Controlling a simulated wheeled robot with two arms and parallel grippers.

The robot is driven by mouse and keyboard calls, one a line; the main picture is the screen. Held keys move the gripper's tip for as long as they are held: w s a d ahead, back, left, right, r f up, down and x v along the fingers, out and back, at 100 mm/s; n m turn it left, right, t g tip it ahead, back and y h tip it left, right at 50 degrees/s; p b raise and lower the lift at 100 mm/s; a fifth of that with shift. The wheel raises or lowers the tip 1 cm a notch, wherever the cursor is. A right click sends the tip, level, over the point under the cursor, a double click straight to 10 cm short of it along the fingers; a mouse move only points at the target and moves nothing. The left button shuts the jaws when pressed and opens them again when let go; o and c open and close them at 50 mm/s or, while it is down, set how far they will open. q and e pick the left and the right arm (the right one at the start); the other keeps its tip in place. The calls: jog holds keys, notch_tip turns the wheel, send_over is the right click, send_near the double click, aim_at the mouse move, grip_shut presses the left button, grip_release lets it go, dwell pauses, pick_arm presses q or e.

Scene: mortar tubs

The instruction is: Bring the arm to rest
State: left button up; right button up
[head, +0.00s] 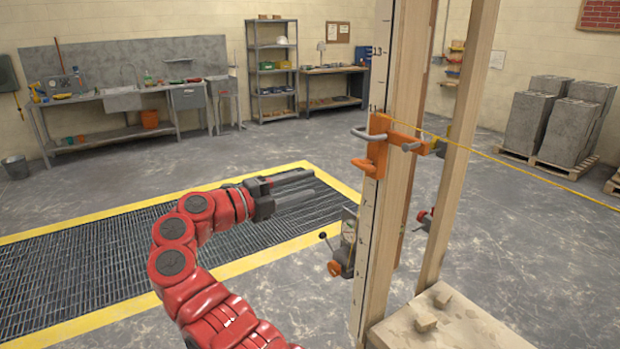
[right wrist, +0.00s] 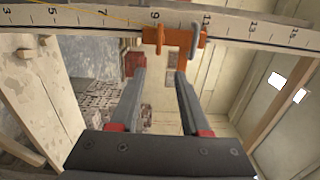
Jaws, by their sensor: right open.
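My right arm is red and reaches up from the bottom of the head view. Its dark gripper (head: 312,184) points right towards the wooden post, held in the air left of it. In the right wrist view the gripper (right wrist: 160,76) has its two grey fingers apart with nothing held between them. An orange clamp (head: 376,158) sits on the numbered post (head: 384,60). It also shows in the wrist view as an orange clamp (right wrist: 176,38), beyond the fingertips. My left gripper is not in view.
A yellow line (head: 520,163) runs right from the clamp. A device with a lever (head: 345,247) is low on the post. A pale block (head: 450,325) is at bottom right. A yellow-edged floor grate (head: 80,270) lies left. Grey blocks (head: 527,123) stand on pallets behind.

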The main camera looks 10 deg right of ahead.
jog(key=shift+s+a, duration=0.2)
jog(key=shift+a, duration=0.35)
jog(key=shift+d+f, duration=0.1)
jog(key=shift+d, duration=0.05)
